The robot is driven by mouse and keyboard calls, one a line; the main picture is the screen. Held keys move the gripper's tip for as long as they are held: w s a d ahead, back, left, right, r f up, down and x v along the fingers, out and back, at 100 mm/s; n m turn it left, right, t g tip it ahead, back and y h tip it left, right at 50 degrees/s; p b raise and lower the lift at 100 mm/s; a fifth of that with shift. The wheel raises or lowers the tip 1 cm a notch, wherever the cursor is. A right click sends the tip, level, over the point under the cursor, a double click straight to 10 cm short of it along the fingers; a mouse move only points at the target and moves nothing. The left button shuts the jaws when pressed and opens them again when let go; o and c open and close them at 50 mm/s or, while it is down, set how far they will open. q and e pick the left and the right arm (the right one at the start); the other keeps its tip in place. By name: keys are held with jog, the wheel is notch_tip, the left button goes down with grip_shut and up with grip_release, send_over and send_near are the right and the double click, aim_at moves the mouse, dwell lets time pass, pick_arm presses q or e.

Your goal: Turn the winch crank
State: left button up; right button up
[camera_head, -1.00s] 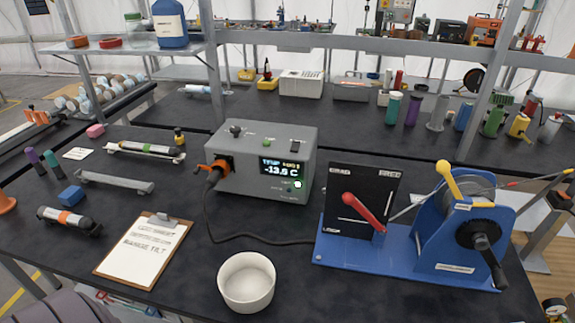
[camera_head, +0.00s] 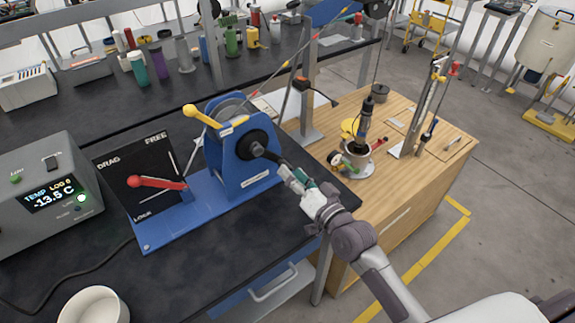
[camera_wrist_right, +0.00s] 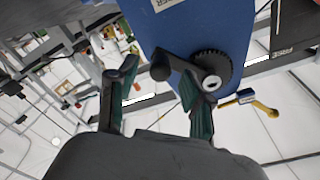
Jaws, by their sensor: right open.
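The blue winch (camera_head: 237,165) stands on the right end of the dark bench, with a cable drum and a yellow lever (camera_head: 203,116) on top. Its black crank (camera_head: 270,156) is on the right side, partly hidden by my right gripper. My right gripper (camera_head: 288,176) is open at the crank's outer end. I cannot tell whether the fingers touch the knob. My left gripper is not in view.
A black panel (camera_head: 128,178) with a red lever (camera_head: 160,183) stands left of the winch. A grey temperature box (camera_head: 40,170) is further left. A wooden cabinet (camera_head: 415,185) with tools on top stands right, behind my arm. A white bowl (camera_head: 92,306) sits at lower left.

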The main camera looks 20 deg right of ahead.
jog(key=shift+x, duration=1.35)
grip_shut()
